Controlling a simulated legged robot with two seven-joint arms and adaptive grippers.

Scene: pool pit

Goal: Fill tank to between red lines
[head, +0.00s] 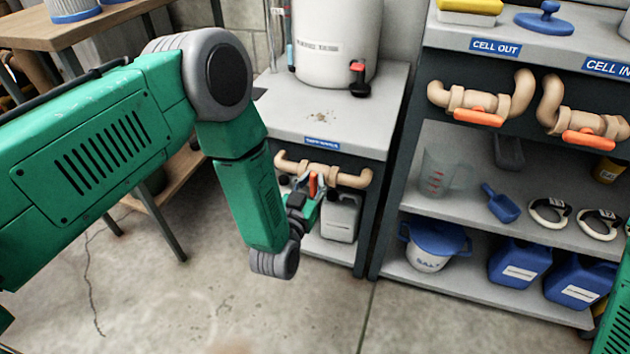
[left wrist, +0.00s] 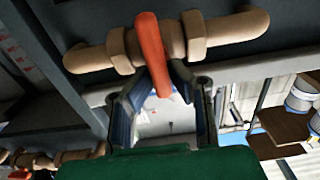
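The white tank (head: 338,45) stands on the grey cabinet top, with a clear upright tube (head: 290,40) at its left. Its red lines and liquid level cannot be made out. Below the top, a tan pipe valve (head: 350,178) has an orange-red handle (head: 313,184), turned across the pipe. My left gripper (head: 309,186) is at this handle. In the left wrist view, the handle (left wrist: 152,50) lies between the fingertips (left wrist: 162,78), which close in on both its sides. My right gripper is out of view; only part of my right arm shows at the lower right edge.
A black-and-red tap (head: 358,78) is on the tank's front. A grey jug (head: 341,217) stands below the valve. Right, a shelf unit (head: 460,205) carries two more orange-handled valves, a clear measuring jug (head: 436,172) and blue containers. A wooden table (head: 95,30) stands left. Floor in front is clear.

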